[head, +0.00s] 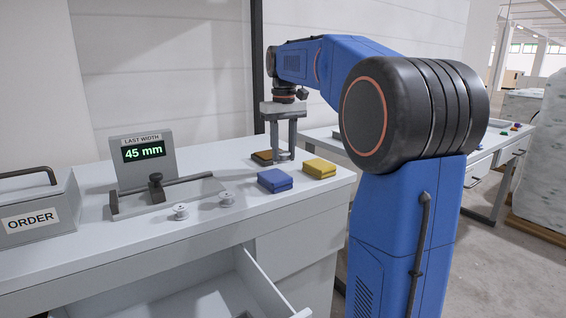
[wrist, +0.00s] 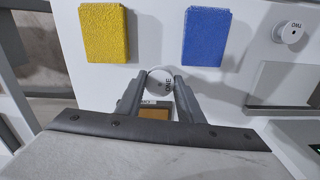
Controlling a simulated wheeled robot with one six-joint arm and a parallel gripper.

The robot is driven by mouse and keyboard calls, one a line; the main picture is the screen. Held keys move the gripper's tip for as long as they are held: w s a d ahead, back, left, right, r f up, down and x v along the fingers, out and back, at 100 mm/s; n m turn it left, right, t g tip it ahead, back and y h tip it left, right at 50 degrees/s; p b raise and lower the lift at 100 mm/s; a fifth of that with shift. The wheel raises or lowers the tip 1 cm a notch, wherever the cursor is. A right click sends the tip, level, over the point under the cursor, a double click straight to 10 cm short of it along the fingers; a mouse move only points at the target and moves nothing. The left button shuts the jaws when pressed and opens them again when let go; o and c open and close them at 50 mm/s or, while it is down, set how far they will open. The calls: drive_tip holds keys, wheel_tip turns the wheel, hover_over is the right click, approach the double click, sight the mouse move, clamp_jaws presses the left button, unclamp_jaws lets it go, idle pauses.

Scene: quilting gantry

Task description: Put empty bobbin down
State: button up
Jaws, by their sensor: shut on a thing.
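My gripper (head: 285,156) is upright over the right part of the grey worktop (head: 135,235), fingers down and low. In the wrist view, my gripper (wrist: 162,82) is shut on a white round bobbin (wrist: 160,76) with small dark lettering. The bobbin sits between the fingertips. I cannot tell whether it touches the worktop. Two other white bobbins, a left one (head: 180,211) and a right one (head: 226,199), stand on the worktop to the left. One bobbin (wrist: 291,32) also shows at the upper right of the wrist view.
A blue block (head: 275,181) and a yellow block (head: 319,169) lie close to my gripper. A brown block (head: 262,157) is just behind it. A "LAST WIDTH" display (head: 143,154) reads 45 mm. An ORDER box (head: 38,205) is at left. A drawer (head: 225,297) stands open below.

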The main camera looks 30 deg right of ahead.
sight(284, 153)
drive_tip(key=shift+f, duration=1.85)
drive_tip(key=shift+f, duration=0.1)
drive_tip(key=o, duration=1.1)
